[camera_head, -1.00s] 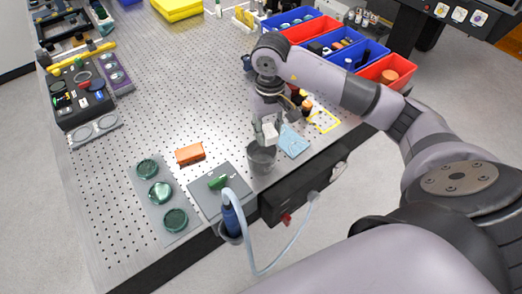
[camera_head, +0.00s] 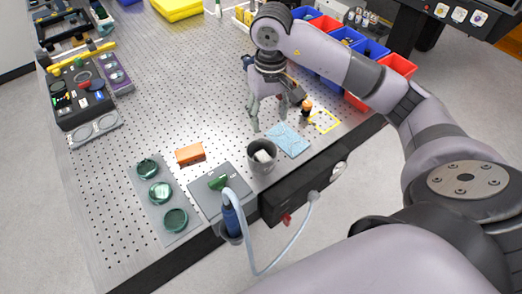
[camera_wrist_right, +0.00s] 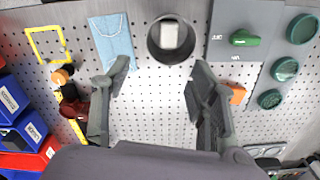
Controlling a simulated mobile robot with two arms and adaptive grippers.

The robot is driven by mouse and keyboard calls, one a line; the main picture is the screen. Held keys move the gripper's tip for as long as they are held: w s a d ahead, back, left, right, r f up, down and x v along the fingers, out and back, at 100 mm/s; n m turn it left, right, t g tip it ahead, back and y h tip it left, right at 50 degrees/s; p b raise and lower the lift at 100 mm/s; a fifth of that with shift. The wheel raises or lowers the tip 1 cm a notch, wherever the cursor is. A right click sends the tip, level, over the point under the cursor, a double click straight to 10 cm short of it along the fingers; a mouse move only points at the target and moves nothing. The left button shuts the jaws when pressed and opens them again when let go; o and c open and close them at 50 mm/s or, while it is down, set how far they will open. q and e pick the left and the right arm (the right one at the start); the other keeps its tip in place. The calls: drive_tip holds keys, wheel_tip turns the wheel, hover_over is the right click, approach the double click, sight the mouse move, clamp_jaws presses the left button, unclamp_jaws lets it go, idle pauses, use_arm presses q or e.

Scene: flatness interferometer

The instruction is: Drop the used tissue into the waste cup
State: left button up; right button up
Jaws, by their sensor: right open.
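The used tissue (camera_head: 263,156) is a small white wad lying inside the grey waste cup (camera_head: 262,166), near its top in the head view. In the right wrist view the white tissue (camera_wrist_right: 169,35) shows within the round dark rim of the cup (camera_wrist_right: 154,48). My right gripper (camera_head: 269,127) is open and empty, above the board behind the cup. In the right wrist view its two fingers (camera_wrist_right: 158,80) are spread wide, with bare perforated board between them and the cup beyond. My left gripper is in neither view.
A light blue cloth (camera_head: 288,140) lies right of the cup, near a yellow square outline (camera_head: 324,121). An orange block (camera_head: 190,154) and a grey plate with a green piece (camera_head: 218,183) are to the left. Blue and red bins (camera_head: 397,66) stand at the back right.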

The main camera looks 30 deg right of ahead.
wheel_tip(320, 180, up, 6)
drive_tip(key=shift+r, duration=0.25)
idle(0.5)
